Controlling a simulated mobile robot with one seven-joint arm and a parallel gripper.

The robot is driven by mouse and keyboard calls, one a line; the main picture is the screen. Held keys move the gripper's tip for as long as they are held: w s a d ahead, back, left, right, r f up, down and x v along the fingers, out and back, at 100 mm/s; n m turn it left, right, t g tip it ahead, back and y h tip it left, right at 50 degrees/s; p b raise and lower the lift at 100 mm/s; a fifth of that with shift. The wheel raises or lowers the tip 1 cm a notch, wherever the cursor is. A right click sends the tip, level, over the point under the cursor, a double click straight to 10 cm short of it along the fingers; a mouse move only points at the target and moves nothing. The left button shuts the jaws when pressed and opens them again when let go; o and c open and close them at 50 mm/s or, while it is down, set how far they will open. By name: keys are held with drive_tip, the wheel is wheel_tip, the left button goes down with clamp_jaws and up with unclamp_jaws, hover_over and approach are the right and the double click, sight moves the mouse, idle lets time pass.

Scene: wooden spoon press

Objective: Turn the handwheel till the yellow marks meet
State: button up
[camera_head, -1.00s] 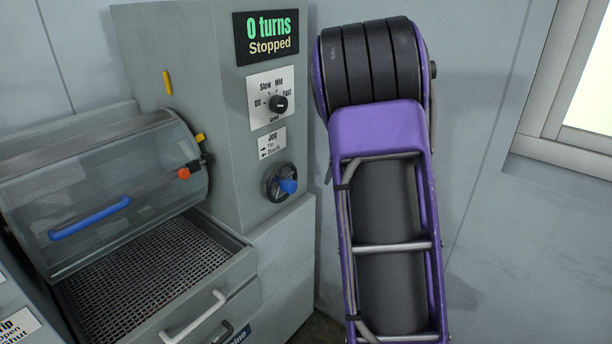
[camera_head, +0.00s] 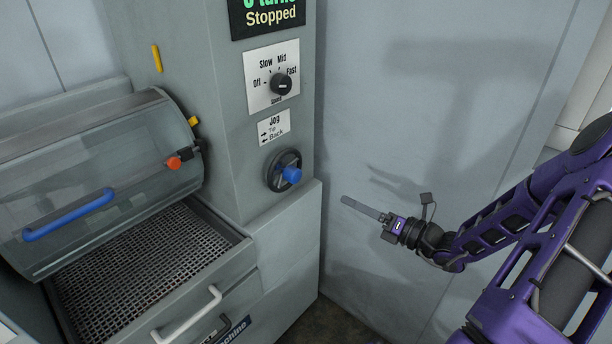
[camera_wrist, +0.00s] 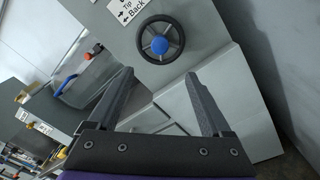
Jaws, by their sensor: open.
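The handwheel (camera_head: 283,171) is a dark ring with a blue knob on the machine's front, below the Jog label. In the wrist view the handwheel (camera_wrist: 161,40) shows nearly face-on, just beyond the fingertips. One yellow mark (camera_head: 157,58) is on the machine housing; another yellow mark (camera_head: 193,121) is at the clear drum's right end, lower and to the right. The marks are apart. My gripper (camera_head: 362,208) is right of the handwheel, seen edge-on. In the wrist view my gripper (camera_wrist: 158,76) is open and empty, clear of the wheel.
The clear drum (camera_head: 100,170) has a blue handle and an orange knob. A mesh tray (camera_head: 150,265) lies beneath it. A speed dial (camera_head: 281,84) and a display (camera_head: 268,14) reading "Stopped" sit above the wheel. A wall stands behind my arm; space right of the machine is free.

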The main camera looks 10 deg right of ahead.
sight(298, 178)
drive_tip(key=b+x, duration=0.1)
drive_tip(key=x, duration=1.6)
drive_tip(key=shift+c, duration=0.2)
clamp_jaws()
drive_tip(key=n, duration=0.3)
drive_tip(key=shift+a, duration=0.1)
drive_tip(key=shift+f+n+h+b, duration=0.15)
drive_tip(key=shift+n+h+b, duration=0.15)
drive_tip(key=shift+n, duration=1.6)
